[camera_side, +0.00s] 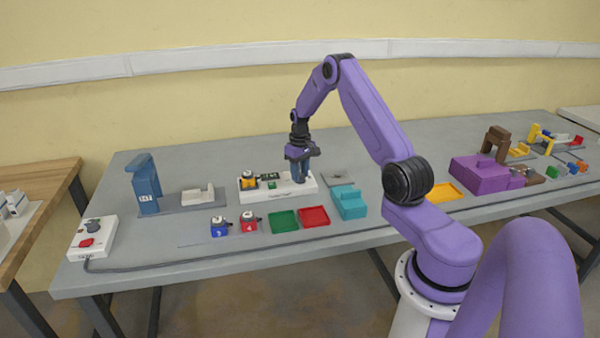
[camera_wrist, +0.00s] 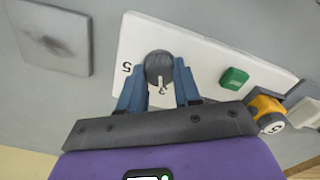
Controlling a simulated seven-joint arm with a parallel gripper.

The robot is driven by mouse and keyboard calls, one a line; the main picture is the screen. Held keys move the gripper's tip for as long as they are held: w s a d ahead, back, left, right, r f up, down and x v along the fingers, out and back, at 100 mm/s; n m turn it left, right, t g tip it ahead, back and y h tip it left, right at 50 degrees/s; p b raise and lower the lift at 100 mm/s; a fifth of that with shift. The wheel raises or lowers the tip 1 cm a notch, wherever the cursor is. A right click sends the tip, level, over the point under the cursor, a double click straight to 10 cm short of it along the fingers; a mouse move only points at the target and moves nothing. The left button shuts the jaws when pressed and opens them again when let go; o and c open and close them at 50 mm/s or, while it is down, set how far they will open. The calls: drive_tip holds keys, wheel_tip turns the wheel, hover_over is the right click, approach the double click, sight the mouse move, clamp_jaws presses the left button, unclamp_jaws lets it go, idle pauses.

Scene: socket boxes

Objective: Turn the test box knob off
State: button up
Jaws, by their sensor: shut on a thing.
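The test box is a long white box (camera_side: 277,195) in the middle of the table; it also shows in the wrist view (camera_wrist: 205,55). Its round dark grey knob (camera_wrist: 158,66) has a light pointer mark directed toward my gripper. The knob is hidden by my gripper in the side view. My gripper (camera_side: 300,172) points down over the right end of the box. In the wrist view its blue fingers (camera_wrist: 158,80) are on both sides of the knob, shut on it. A green piece (camera_wrist: 234,78) and a yellow block marked 5 (camera_wrist: 266,108) are on the box, beside the knob.
Blue (camera_side: 219,227) and red (camera_side: 249,222) numbered blocks, a green tray (camera_side: 284,220) and a red tray (camera_side: 314,216) lie in front of the box. A teal block (camera_side: 348,202) is to the right. A blue stand (camera_side: 145,185) is at the left.

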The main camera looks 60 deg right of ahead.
drive_tip(key=n, duration=0.4)
drive_tip(key=shift+n, duration=2.5)
drive_tip(key=o, duration=1.1)
drive_tip(key=shift+c, duration=0.2)
wheel_tip(320, 180, up, 18)
drive_tip(key=shift+f, duration=0.25)
drive_tip(key=shift+a, duration=0.1)
